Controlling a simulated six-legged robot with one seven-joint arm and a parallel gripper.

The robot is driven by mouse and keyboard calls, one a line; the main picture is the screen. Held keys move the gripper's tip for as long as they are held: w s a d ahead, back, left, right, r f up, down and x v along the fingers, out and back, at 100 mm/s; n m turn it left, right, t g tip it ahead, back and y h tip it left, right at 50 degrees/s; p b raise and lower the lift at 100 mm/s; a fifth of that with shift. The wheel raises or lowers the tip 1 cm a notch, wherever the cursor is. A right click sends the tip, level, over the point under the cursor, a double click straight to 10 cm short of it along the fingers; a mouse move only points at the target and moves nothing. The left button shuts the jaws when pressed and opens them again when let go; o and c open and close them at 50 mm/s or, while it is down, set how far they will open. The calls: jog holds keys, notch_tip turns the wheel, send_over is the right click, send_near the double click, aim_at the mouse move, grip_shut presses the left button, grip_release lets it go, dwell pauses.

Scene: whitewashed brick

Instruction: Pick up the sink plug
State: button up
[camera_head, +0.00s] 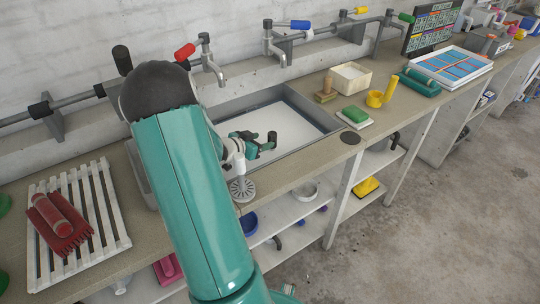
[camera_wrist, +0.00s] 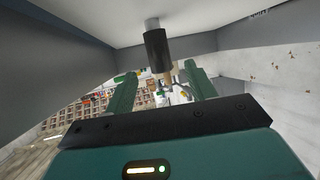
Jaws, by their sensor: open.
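The sink plug appears to be the upright piece with a black cylindrical handle (camera_head: 272,137) standing in the sink (camera_head: 306,102). In the wrist view, its black handle (camera_wrist: 157,50) sits on a short grey stem against a pale surface. My gripper (camera_head: 266,147) is low inside the sink, beside the handle. In the wrist view, my gripper (camera_wrist: 161,72) has its two green fingers apart, with the handle showing between and beyond them. I cannot tell whether they touch it. The plug's base is hidden in the head view.
Sink walls surround my gripper. Taps with red (camera_head: 184,51) and blue (camera_head: 300,25) handles overhang the back. A white slatted rack (camera_head: 107,198) is at left.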

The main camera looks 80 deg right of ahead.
aim_at(269, 140)
jog(key=shift+x, duration=1.1)
jog(key=x, duration=0.4)
jog(key=shift+s+f, duration=0.15)
jog(key=shift+f, duration=0.25)
jog(key=shift+d+f, duration=0.1)
jog(key=shift+d, duration=0.15)
grip_shut()
